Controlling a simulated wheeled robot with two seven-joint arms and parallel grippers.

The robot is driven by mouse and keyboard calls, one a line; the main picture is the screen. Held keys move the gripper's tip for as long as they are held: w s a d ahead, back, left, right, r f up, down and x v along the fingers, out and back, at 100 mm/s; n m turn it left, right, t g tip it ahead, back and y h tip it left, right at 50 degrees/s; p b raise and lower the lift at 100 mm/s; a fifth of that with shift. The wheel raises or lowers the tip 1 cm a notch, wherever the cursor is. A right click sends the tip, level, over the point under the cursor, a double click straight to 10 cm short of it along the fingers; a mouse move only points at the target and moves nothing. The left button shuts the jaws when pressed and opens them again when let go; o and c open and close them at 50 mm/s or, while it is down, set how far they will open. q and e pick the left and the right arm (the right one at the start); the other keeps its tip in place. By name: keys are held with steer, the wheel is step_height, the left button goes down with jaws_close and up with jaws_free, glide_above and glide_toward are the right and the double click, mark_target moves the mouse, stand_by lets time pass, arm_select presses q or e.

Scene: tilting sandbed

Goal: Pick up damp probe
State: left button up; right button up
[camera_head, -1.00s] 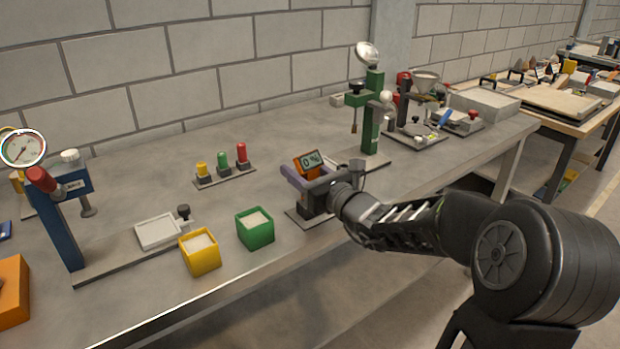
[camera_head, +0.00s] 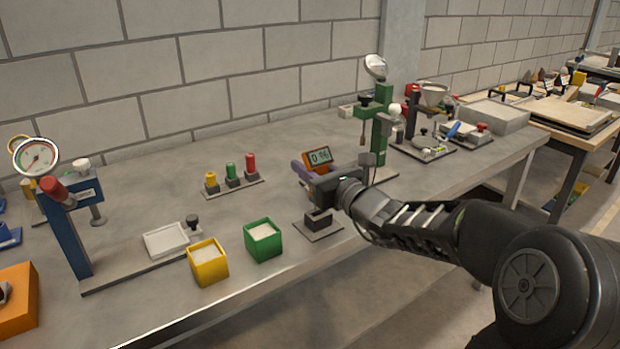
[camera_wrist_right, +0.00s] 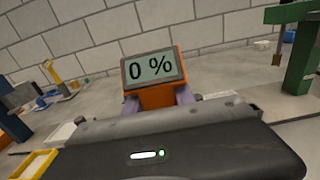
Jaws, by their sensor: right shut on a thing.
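The damp probe (camera_head: 319,157) is an orange device with a grey screen that reads "0 %". My right gripper (camera_head: 304,170) is shut on it and holds it above its dark stand (camera_head: 318,222). In the right wrist view the probe's orange body (camera_wrist_right: 155,97) sits between the two purple-grey fingertips, with its screen facing the camera. The probe's lower part is hidden behind the gripper. My left gripper is not in view.
A green box (camera_head: 262,240) and a yellow box (camera_head: 208,263), both with pale filling, stand left of the stand. A green press (camera_head: 381,140) stands close behind right. A rack of coloured pegs (camera_head: 232,182) is behind. The bench between is clear.

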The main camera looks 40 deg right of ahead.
step_height(320, 180, up, 6)
steer(key=shift+r+p, duration=0.15)
steer(key=shift+p, duration=0.2)
stand_by(0.4)
steer(key=shift+r+p, duration=2.1)
steer(key=shift+r, duration=0.9)
